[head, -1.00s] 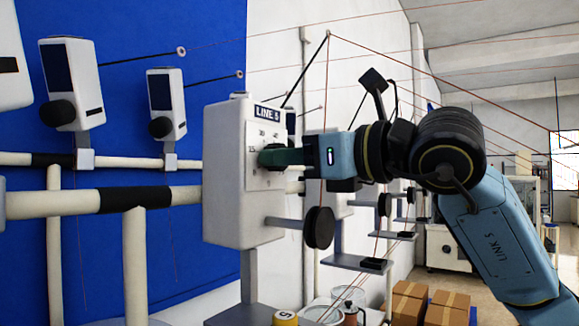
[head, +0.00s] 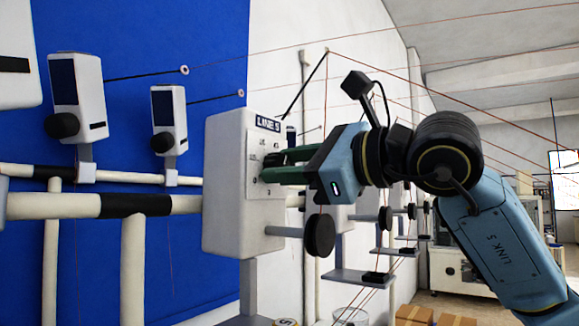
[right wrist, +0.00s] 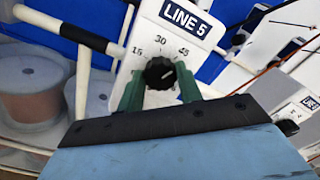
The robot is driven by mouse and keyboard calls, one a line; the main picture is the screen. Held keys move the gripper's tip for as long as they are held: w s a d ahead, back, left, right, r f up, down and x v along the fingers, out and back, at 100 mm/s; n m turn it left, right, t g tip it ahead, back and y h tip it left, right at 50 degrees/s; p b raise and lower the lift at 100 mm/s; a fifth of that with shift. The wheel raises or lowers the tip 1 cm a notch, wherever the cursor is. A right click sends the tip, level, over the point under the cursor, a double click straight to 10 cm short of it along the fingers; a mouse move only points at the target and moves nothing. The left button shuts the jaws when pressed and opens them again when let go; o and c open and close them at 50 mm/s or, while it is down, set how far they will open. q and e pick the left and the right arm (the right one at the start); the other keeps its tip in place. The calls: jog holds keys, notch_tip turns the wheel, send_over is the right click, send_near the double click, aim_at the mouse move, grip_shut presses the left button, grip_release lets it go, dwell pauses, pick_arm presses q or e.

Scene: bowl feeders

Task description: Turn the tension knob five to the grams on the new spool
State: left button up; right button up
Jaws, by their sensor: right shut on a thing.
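The tension box marked LINE 5 (head: 230,205) is white and stands on a post in the head view. Its dial plate (head: 257,150) faces right. In the right wrist view the black round tension knob (right wrist: 160,73) sits below the label, with 15, 30 and 45 printed around it. A light mark shows on its face, seemingly toward the upper right. My left gripper is not in view.
Copper-coloured spools (right wrist: 30,93) stand at the left in the right wrist view. A black roller (head: 319,235) juts from the box below my right gripper. Thin red wires cross above and beside my arm. Cardboard boxes (head: 413,315) lie at the lower right.

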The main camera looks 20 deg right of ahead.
dwell(0.3)
jog(key=o, duration=1)
jog(key=b+v, duration=0.2)
jog(key=v, duration=1.1)
jog(key=shift+s+d, duration=0.15)
jog(key=shift+s, duration=0.05)
